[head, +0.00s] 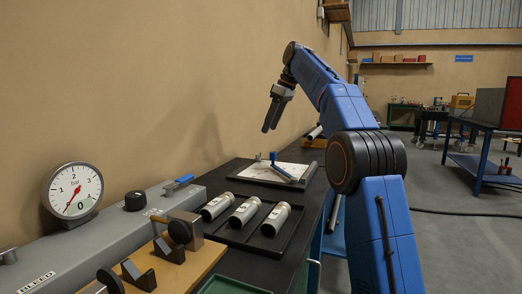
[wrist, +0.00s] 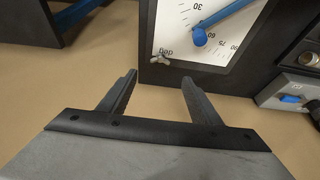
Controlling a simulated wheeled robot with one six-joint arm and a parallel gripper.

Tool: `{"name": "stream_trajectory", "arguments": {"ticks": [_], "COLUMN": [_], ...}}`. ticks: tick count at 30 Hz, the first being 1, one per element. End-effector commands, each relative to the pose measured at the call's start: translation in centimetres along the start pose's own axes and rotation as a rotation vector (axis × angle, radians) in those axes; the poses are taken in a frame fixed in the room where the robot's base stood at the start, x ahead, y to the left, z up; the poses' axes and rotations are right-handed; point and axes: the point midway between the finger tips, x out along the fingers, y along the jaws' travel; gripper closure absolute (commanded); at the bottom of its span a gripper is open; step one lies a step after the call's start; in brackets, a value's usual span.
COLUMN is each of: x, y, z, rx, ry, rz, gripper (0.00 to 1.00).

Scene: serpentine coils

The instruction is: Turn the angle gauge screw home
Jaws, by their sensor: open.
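The angle gauge is a white dial plate with a dark frame and a blue pointer. In the head view the gauge (head: 262,173) lies on the dark bench beyond the tray of cylinders. A small grey wing-shaped screw (wrist: 160,59) shows near the plate's edge by the "deg" mark. How deep it sits cannot be told. My gripper (wrist: 159,80) is open and empty, its fingertips apart from the screw, which appears between and beyond them. In the head view my gripper (head: 270,129) hangs above the bench.
A black tray (head: 234,238) holds three metal cylinders. A grey bleed unit with a pressure gauge (head: 73,191) and a wooden block with dark fittings (head: 165,262) stand at the left. The wall rises close behind the bench.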

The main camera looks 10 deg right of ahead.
Motion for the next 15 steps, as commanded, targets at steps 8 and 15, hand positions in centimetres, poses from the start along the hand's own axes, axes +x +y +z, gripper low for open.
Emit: {"name": "stream_trajectory", "arguments": {"ticks": [8,15], "x": [4.8,8.7], "y": [-0.1,-0.1], "z": [0.0,0.1], "rx": [-0.001,0.000], "ry": [-0.001,-0.002], "rz": [-0.003,-0.002], "gripper": [0.42,0.42]}}
